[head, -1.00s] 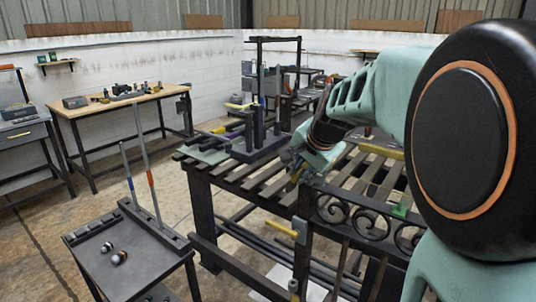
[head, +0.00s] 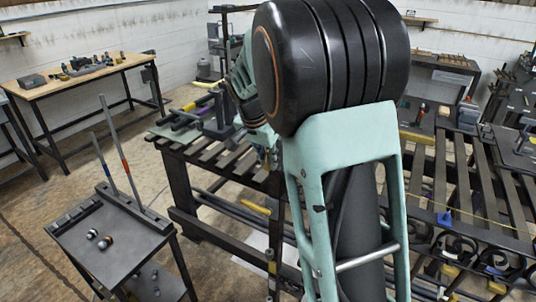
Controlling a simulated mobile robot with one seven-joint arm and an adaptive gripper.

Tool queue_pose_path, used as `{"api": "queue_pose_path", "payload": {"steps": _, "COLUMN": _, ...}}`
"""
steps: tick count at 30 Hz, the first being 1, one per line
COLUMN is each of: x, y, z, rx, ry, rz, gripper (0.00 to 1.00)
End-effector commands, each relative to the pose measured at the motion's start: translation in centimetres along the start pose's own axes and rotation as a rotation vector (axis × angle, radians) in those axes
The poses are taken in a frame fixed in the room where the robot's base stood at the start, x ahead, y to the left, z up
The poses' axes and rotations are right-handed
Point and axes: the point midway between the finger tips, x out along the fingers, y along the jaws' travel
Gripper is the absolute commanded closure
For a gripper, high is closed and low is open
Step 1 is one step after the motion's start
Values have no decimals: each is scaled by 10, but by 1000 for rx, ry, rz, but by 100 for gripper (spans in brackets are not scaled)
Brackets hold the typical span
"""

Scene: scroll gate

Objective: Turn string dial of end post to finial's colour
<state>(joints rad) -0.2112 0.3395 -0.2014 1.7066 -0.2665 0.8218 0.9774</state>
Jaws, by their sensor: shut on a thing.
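My gripper (head: 270,157) is at the near end of the slatted bench, at the top of a dark upright end post (head: 272,235). It is small in the head view and partly covered by my own arm. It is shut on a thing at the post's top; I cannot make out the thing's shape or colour. No string dial face or colour marks can be read. The finial cannot be told apart at this size. The scrollwork gate (head: 450,245) lies along the bench's front at the right, with a blue piece (head: 444,218) above it.
A low dark cart (head: 110,235) at the left holds two small balls (head: 98,239) and two upright rods (head: 118,150). A yellow-handled piece (head: 255,207) sticks out left of the post. A wooden workbench (head: 90,78) stands behind. The floor between is clear.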

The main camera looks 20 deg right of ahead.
Motion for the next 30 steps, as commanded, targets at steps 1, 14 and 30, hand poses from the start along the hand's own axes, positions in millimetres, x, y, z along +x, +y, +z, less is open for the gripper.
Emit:
{"api": "queue_pose_path", "payload": {"steps": 1, "x": -1, "y": 0, "z": 0, "rx": -6, "ry": -1, "rz": 14, "gripper": 100}}
{"api": "queue_pose_path", "payload": {"steps": 14, "x": 1, "y": 0, "z": 1, "rx": -20, "ry": -1, "rz": 48, "gripper": 100}}
{"api": "queue_pose_path", "payload": {"steps": 30, "x": 0, "y": 0, "z": 0, "rx": -19, "ry": -1, "rz": 46, "gripper": 68}}
